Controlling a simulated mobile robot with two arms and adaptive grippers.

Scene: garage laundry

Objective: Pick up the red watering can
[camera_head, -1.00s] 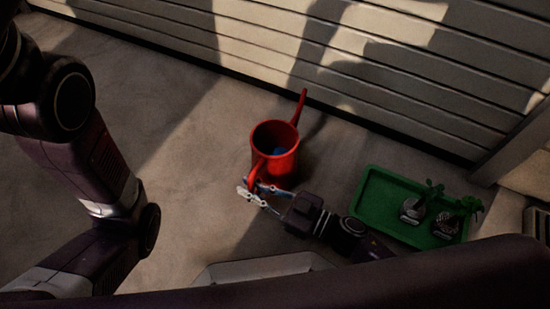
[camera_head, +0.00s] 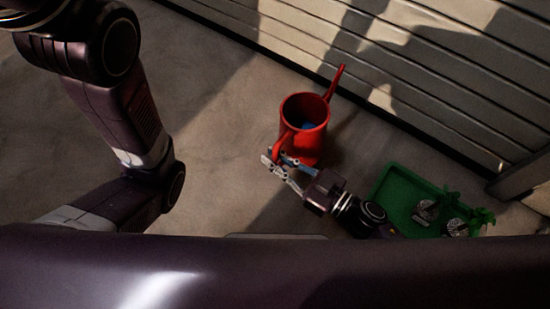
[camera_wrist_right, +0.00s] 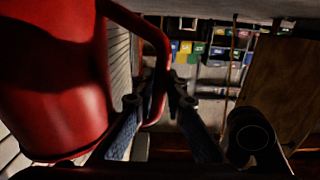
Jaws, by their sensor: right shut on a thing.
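The red watering can (camera_head: 306,143) is upright near the middle of the head view, its spout pointing up and right toward the wall. Something blue shows inside its open top. My right gripper (camera_head: 279,163) is shut on the can's looped handle at the near left side. In the right wrist view the can's body (camera_wrist_right: 55,90) fills the left side, and the red handle (camera_wrist_right: 161,50) passes between the fingers of the gripper (camera_wrist_right: 160,104). I cannot tell whether the can's base touches the floor. My left arm shows at the left, but its gripper is out of view.
A green tray (camera_head: 384,192) with two small potted plants (camera_head: 428,209) (camera_head: 459,227) lies on the floor right of the can, close to my right arm. A slatted wall (camera_head: 430,85) runs behind the can. The floor (camera_head: 215,110) left of the can is clear.

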